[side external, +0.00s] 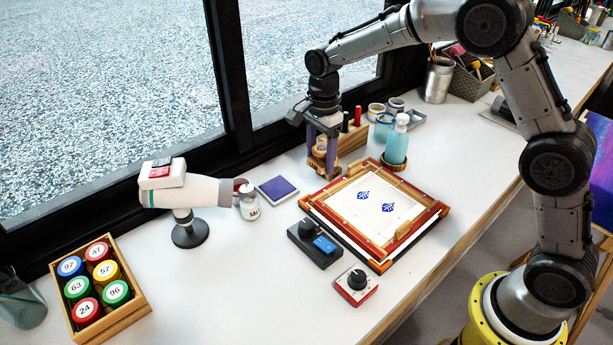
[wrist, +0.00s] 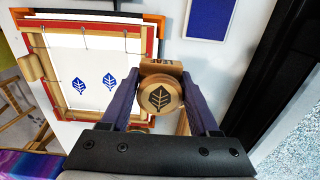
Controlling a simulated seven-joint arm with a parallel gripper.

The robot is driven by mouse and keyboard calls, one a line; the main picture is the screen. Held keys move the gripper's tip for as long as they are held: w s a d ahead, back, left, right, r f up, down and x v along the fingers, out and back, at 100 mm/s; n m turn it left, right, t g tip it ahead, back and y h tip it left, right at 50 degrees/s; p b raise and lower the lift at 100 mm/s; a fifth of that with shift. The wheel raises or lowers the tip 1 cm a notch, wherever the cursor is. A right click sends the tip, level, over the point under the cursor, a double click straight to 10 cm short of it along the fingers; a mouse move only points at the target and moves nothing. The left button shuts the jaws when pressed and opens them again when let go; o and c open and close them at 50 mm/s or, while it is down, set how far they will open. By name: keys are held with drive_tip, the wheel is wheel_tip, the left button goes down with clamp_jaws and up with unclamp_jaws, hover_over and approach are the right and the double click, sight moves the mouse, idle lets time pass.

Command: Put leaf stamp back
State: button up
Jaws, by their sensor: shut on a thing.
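The leaf stamp (wrist: 159,98) is wooden, with a round top bearing a dark leaf mark. My gripper (wrist: 160,80) is shut on it, one purple finger on each side. In the side external view my gripper (side external: 321,148) points down at the back of the table, just left of the wooden stand (side external: 352,139) that carries a black-topped and a red-topped handle. The stamp is partly hidden there by the fingers. I cannot tell whether its base touches anything.
A red-and-wood frame (side external: 427,222) holds white cloth (side external: 385,190) with two blue leaf prints. A blue ink pad (side external: 278,189), white jar (side external: 249,203) and dryer-like device (side external: 185,190) lie left. A teal bottle (side external: 397,146) stands right of the stand.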

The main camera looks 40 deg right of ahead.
hover_over(306, 186)
wheel_tip(306, 186, down, 6)
drive_tip(key=shift+r, duration=0.2)
wheel_tip(306, 186, down, 3)
drive_tip(key=shift+w+f, duration=0.1)
drive_tip(key=shift+f, duration=0.2)
